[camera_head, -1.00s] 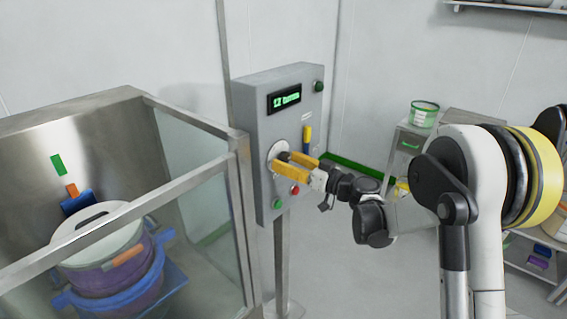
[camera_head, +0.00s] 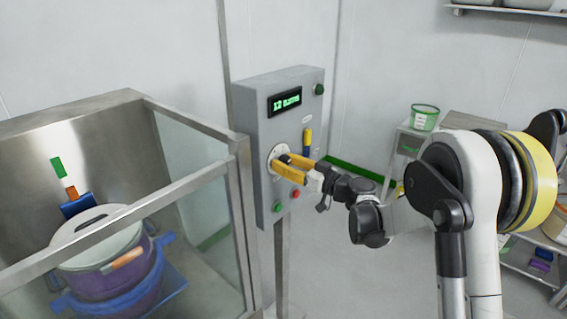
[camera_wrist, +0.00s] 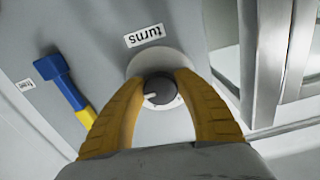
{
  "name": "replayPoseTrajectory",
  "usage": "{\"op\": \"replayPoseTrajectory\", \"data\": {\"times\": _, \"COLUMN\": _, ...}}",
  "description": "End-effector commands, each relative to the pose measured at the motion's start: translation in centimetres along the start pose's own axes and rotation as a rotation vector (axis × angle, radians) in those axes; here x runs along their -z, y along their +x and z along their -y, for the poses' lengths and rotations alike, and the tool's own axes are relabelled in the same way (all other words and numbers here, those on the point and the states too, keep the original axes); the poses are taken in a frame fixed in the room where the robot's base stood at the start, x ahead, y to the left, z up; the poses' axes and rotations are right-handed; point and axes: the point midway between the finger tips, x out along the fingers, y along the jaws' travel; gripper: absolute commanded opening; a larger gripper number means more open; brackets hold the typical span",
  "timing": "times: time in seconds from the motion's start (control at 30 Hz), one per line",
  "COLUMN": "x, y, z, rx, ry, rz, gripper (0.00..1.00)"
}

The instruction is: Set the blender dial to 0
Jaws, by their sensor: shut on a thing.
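The blender dial (camera_wrist: 158,90) is a dark round knob with a pale pointer on a light round plate, under a label reading "turns" that appears upside down in the wrist view. My gripper (camera_wrist: 157,82) has its yellow fingers closed on both sides of the dial. In the head view my gripper (camera_head: 283,161) reaches the dial plate (camera_head: 272,155) on the grey control panel (camera_head: 255,115), and the fingers mostly hide the dial. The panel's green display (camera_head: 286,101) shows text too small to read surely. The dial's number marks cannot be read.
A blue and yellow lever (camera_head: 307,140) sits beside the dial. Green (camera_head: 278,207) and red (camera_head: 296,193) buttons are below it, and a green button (camera_head: 319,89) is at the top. A glass-sided metal enclosure (camera_head: 190,180) with stacked pots stands at left.

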Motion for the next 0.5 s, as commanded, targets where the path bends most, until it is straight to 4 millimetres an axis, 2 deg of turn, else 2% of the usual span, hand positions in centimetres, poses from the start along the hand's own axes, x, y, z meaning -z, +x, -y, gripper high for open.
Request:
{"op": "replayPoseTrajectory", "data": {"times": 0.27, "x": -0.04, "y": 0.00, "z": -0.05, "rx": 0.000, "ry": -0.177, "rz": 0.000, "gripper": 0.07}}
{"op": "replayPoseTrajectory", "data": {"times": 0.5, "x": -0.03, "y": 0.00, "z": -0.12, "rx": 0.000, "ry": -0.401, "rz": 0.000, "gripper": 0.07}}
